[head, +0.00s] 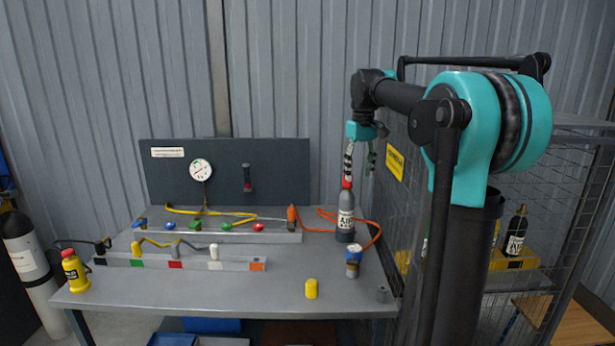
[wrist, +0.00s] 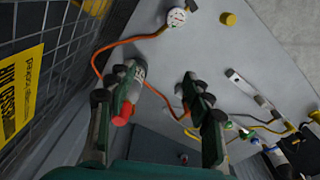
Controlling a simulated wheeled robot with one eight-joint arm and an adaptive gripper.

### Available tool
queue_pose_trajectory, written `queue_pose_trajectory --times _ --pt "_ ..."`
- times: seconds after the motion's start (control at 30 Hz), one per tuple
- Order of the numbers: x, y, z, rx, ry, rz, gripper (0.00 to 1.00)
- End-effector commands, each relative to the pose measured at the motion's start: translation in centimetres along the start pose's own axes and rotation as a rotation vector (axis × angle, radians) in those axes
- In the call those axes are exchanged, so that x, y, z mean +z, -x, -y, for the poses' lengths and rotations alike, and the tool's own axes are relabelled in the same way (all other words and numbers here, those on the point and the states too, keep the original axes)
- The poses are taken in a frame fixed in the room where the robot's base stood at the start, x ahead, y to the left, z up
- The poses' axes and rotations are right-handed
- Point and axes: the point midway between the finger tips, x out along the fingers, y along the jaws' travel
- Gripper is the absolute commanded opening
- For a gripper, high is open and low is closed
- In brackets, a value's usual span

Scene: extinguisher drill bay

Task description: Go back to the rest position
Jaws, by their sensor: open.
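My gripper (head: 361,162) hangs from my arm at the right of the head view, fingers down, just above a grey bottle (head: 346,217) with an AIR label and a red top. The bottle stands upright on the bench near its right end. In the wrist view my gripper (wrist: 163,82) is open, its two dark fingers well apart. The bottle's red top (wrist: 122,113) shows beside the left finger, which partly covers the bottle. I cannot tell whether that finger touches it. Nothing is held between the fingers.
An orange hose (head: 374,232) curls around behind the bottle. A wire-mesh cage (head: 560,220) stands close on the right.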

Motion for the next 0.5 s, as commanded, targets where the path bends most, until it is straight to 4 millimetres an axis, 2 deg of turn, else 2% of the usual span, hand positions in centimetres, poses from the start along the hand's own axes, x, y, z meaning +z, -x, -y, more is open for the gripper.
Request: queue_pose_trajectory --times 0.27,0.37,0.5 --pt "3.9 -5.9 0.7 0.018 -0.074 -0.058 0.51" --pt "6.4 -9.2 1.2 0.027 -0.115 -0.091 0.51" --pt "11.9 -15.5 2.6 0.042 -0.193 -0.153 0.51"
